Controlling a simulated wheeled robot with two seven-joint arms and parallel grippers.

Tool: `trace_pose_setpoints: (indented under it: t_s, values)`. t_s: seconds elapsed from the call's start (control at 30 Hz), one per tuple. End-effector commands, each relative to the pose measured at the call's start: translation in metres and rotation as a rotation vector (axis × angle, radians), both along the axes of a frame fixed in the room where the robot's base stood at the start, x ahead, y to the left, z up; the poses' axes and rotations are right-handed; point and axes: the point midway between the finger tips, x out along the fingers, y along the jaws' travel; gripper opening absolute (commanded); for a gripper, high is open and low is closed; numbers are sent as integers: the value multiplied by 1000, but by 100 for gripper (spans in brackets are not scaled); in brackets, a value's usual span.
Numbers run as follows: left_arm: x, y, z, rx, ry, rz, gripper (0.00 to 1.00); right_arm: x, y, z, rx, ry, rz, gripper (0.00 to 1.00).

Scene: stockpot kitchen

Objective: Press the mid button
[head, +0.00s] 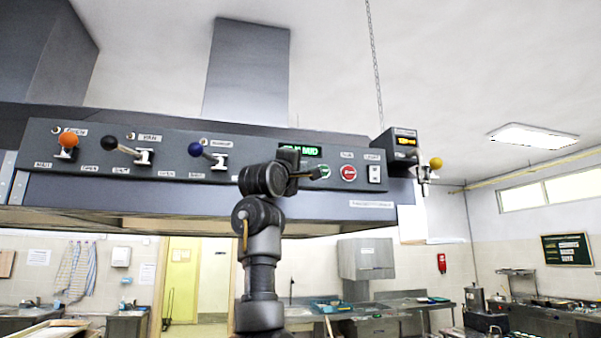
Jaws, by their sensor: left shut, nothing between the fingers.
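A grey hood control panel (225,176) spans the upper middle of the head view. A lit green display (300,150) on it seems to end in "MID". Under it a green-rimmed round button (325,170) shows partly, with a red round button (349,173) to its right. I cannot read which button is labelled mid. My left gripper (317,174) is shut and empty, its tip pointing right in front of the green-rimmed button. My wrist hides the panel left of it. I cannot tell whether the tip touches the button. My right gripper is out of view.
Levers with orange (68,140), black (109,143) and blue (195,149) knobs stick out of the panel at left. A white rocker switch (374,174) is right of the red button. A box with a yellow-knobbed lever (436,163) juts out at the right end.

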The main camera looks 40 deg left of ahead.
Motion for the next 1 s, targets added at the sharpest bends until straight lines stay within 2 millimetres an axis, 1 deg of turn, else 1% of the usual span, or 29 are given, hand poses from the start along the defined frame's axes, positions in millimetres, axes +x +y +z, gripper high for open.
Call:
trace_pose_setpoints:
  t_s: [0.23, 0.33, 0.73, 0.87, 1.0]
  values:
    - [0, 0, 0, 0, 0, 0, 0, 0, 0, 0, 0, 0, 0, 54]
    - [-2, -3, 0, 0, -1, 0, 0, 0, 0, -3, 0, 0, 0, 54]
    - [-24, -34, -1, 1, -1, 0, 0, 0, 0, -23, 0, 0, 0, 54]
    - [-28, -40, 0, 0, -1, 0, 0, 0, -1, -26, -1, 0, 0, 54]
    - [-29, -42, 0, 0, 0, 0, 0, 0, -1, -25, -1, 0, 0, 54]
